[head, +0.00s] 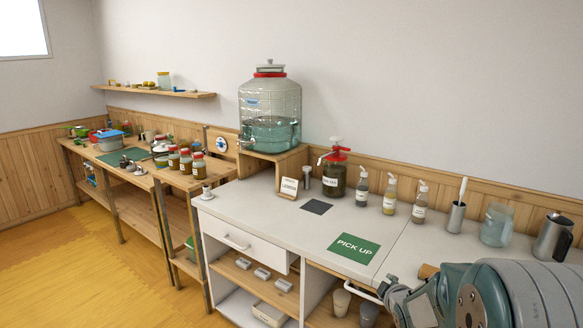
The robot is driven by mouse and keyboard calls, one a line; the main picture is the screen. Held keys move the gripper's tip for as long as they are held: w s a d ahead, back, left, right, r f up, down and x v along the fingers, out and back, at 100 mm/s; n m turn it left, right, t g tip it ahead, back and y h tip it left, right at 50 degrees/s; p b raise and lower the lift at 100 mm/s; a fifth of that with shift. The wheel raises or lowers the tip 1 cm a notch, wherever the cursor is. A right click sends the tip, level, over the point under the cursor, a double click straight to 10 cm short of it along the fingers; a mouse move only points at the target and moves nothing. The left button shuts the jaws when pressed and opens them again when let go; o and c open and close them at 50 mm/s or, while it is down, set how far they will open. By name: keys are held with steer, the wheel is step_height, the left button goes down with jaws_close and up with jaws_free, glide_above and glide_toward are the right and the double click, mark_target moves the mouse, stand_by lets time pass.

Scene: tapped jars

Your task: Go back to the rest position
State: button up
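My arm reaches in from the lower right corner in the head view. My gripper (391,288) is at its left end, in front of the white counter's (400,228) front edge. Its fingers are small and partly cut off or hidden by the arm, so I cannot tell whether they are open or shut. I see nothing clearly held in it. A large glass jar (270,95) with a red collar and a tap stands on a wooden stand (287,166) at the back of the counter, partly full of clear greenish liquid.
A green PICK UP mat (354,248) and a dark square pad (316,206) lie on the counter. A red-topped pump jar (335,176), several pump bottles (389,195), a glass jar (497,226) and a metal pitcher (553,237) line the back. Yellow floor (90,270) is open at left.

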steer(key=s+a+r+m+g+h, duration=0.1)
steer(key=s+a+r+m+g, duration=0.15)
steer(key=s+r, duration=0.35)
steer(key=s+a+r+m+g, duration=0.15)
steer(key=s+r+m, duration=0.25)
steer(key=s, duration=0.5)
steer(key=s+a+r+m+g, duration=0.1)
steer(key=s+a+m, duration=0.1)
steer(key=s, duration=0.7)
steer(key=s+a+m+g+y, duration=0.1)
steer(key=s+a+m+g, duration=0.1)
steer(key=s, duration=0.7)
steer(key=shift+s+a+r+m, duration=0.25)
steer(key=shift+a+r+m, duration=0.2)
steer(key=shift+m, duration=0.2)
